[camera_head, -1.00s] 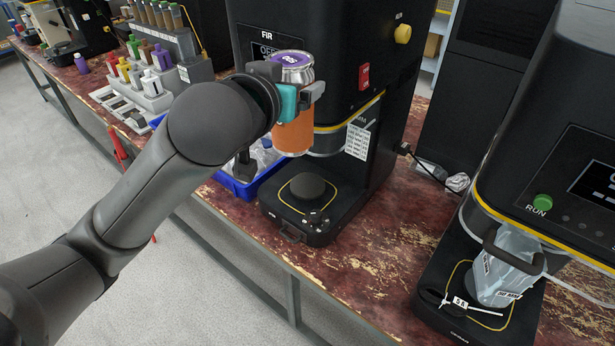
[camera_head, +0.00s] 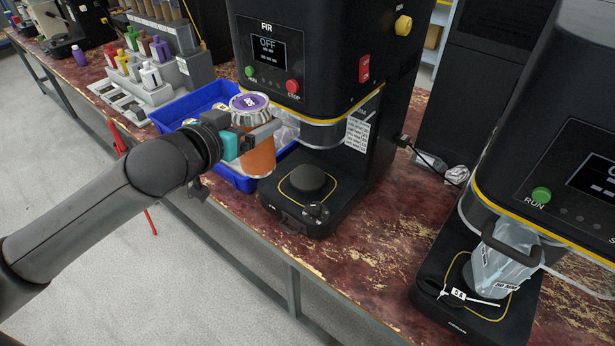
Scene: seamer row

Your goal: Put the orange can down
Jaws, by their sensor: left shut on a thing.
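The orange can (camera_head: 262,157) has a silver top with a purple label and is upright. My left gripper (camera_head: 256,138) is shut around its upper part. The can is held in front of the blue bin (camera_head: 236,180) and to the left of the seamer marked FIR (camera_head: 327,60). The can hides part of the bin. I cannot tell whether the can's bottom touches anything. My right gripper is not in view.
The FIR seamer's base has a round black pad (camera_head: 307,178) with nothing on it. The worn red bench (camera_head: 375,240) is clear between the seamers.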

